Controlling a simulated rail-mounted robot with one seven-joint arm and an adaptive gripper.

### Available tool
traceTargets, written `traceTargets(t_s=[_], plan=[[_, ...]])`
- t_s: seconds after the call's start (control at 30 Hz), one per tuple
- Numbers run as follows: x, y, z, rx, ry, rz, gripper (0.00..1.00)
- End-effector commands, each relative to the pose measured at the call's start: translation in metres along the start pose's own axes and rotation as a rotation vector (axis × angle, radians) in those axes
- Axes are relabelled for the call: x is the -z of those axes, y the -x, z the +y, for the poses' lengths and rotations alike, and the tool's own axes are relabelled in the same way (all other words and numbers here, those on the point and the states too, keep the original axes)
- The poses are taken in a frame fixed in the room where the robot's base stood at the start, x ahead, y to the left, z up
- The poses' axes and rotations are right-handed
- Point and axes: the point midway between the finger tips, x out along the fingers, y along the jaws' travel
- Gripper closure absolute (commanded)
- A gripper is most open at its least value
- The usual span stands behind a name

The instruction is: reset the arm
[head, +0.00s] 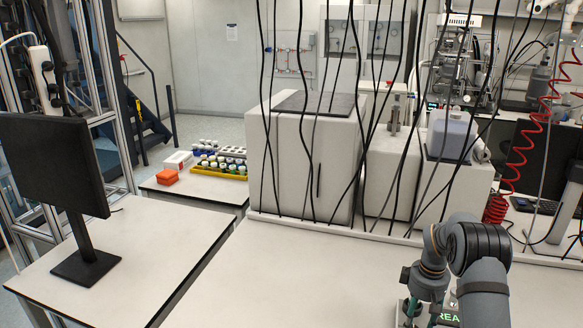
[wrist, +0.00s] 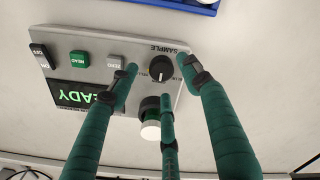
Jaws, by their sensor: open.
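My gripper (wrist: 161,82) has dark green fingers. In the wrist view they are spread apart, open and empty, in front of a small grey control panel (wrist: 100,46). The panel has a lit green READY display (wrist: 78,95), a black knob (wrist: 160,68) and several buttons. I cannot tell whether any finger touches the panel. In the head view my arm is bent at the lower right, with the gripper (head: 410,308) low over the white bench (head: 290,275), partly cut off by the frame edge.
Dark cables hang in front of a large grey cabinet (head: 285,165). A blue-grey canister (head: 450,135) stands at the right. A monitor (head: 50,165) stands on the left table. The yellow rack (head: 222,170) holds vials. The bench middle is clear.

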Motion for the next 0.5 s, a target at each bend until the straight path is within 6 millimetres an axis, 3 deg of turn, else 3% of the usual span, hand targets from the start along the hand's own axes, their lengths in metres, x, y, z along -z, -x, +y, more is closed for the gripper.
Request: traceTargets(t_s=[0.3,0.5], plan=[[0.001,0.057,-0.001,0.000,-0.003,0.000,0.52],[0.000,0.076,-0.001,0.002,-0.004,-0.002,0.52]])
